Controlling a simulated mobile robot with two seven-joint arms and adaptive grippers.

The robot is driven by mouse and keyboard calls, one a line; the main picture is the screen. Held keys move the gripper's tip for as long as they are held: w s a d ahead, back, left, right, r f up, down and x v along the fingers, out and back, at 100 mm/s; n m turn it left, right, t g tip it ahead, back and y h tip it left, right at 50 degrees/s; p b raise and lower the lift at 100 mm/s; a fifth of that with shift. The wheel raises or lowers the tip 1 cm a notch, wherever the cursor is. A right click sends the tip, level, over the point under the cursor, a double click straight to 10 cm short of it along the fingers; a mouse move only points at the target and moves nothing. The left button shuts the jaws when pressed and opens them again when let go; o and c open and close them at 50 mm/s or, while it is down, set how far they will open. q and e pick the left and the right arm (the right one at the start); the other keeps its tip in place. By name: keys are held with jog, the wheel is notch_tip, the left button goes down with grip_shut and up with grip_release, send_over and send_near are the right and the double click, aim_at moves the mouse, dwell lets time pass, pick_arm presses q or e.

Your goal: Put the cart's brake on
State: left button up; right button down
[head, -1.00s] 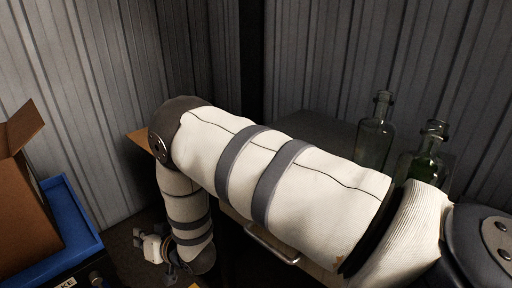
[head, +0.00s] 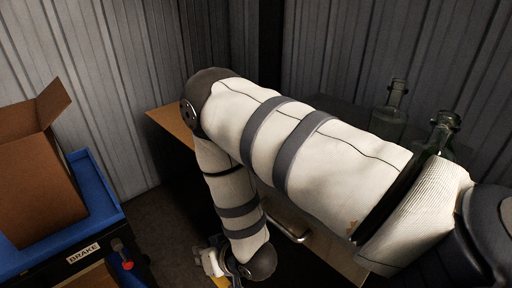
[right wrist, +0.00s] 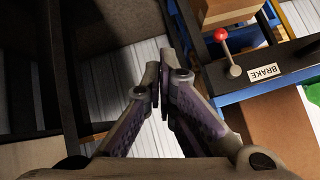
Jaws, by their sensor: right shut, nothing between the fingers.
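The blue-topped cart (head: 107,207) stands at the left of the head view. Its front carries a white BRAKE label (head: 83,253) and a lever with a red knob (head: 127,265). In the right wrist view the red knob (right wrist: 221,34), its grey lever base and the label (right wrist: 265,71) are at the upper right. My right gripper (right wrist: 158,77) is shut and empty, to the left of the lever and apart from it. In the head view only its rear part shows at the bottom, right of the red knob. My left gripper is not in view.
An open cardboard box (head: 35,190) sits on the cart. Behind my right arm is a dark-topped cabinet with a metal handle (head: 288,226) and two glass bottles (head: 390,112). Corrugated walls close off the back. Some floor (head: 165,225) is clear between cart and cabinet.

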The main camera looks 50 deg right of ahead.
jog(key=s+f+g, duration=0.3)
jog(key=s, duration=0.5)
jog(key=s+f+n+g, duration=0.1)
jog(key=s+f+g, duration=0.2)
jog(key=s, duration=0.6)
jog(key=shift+d+f+h, duration=0.2)
jog(key=shift+f+h, duration=0.1)
jog(key=shift+f, duration=0.1)
